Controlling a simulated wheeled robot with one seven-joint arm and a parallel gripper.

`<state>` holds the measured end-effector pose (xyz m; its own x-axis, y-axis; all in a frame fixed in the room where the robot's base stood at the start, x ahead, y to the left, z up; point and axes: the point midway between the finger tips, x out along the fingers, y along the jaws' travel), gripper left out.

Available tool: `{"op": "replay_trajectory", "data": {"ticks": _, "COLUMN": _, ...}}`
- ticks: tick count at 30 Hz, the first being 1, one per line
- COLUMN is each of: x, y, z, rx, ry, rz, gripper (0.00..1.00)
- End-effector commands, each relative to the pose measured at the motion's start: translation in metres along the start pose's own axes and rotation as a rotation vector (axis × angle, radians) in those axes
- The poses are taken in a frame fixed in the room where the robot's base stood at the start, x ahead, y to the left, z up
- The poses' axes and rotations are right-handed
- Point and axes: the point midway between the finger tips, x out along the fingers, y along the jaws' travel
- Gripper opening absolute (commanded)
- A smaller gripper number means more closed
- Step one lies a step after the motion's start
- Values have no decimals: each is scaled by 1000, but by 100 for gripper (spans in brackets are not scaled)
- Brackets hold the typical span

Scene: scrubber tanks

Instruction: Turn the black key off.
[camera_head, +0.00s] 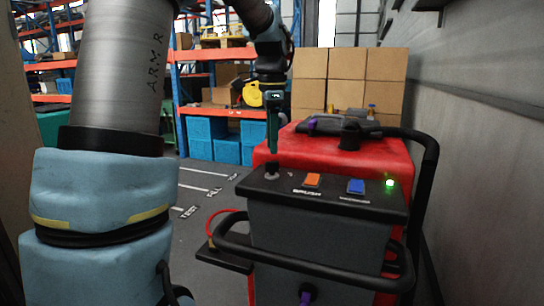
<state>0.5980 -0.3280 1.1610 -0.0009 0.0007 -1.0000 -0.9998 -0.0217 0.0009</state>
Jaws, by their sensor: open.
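The red and grey scrubber (328,235) stands at the right, with a black control panel (325,196) on top. At the panel's left end is a small key switch (271,176) with a pale metal ring. The black key itself is too small and dark to make out clearly, and my gripper partly hides it. My gripper (272,152) points straight down just above the key switch, with its fingers seen edge-on. It is open; whether the fingers touch the key or stand around it I cannot tell.
A black handlebar (300,262) curves around the front. Stacked cartons (345,80) and blue bins (207,138) stand behind.

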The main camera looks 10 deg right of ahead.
Motion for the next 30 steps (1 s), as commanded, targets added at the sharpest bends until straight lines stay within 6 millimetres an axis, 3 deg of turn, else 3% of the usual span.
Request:
{"op": "replay_trajectory", "data": {"ticks": 3, "x": 20, "y": 1, "z": 0, "rx": 0, "ry": -2, "rz": 3, "gripper": 46}}
{"op": "replay_trajectory", "data": {"ticks": 9, "x": 43, "y": 0, "z": 0, "rx": 0, "ry": 0, "rz": 0, "gripper": 46}}
{"op": "replay_trajectory", "data": {"ticks": 20, "x": 49, "y": 0, "z": 0, "rx": -1, "ry": 1, "rz": -1, "gripper": 46}}
{"op": "replay_trajectory", "data": {"ticks": 30, "x": 49, "y": 0, "z": 0, "rx": -1, "ry": 1, "rz": -1, "gripper": 10}}
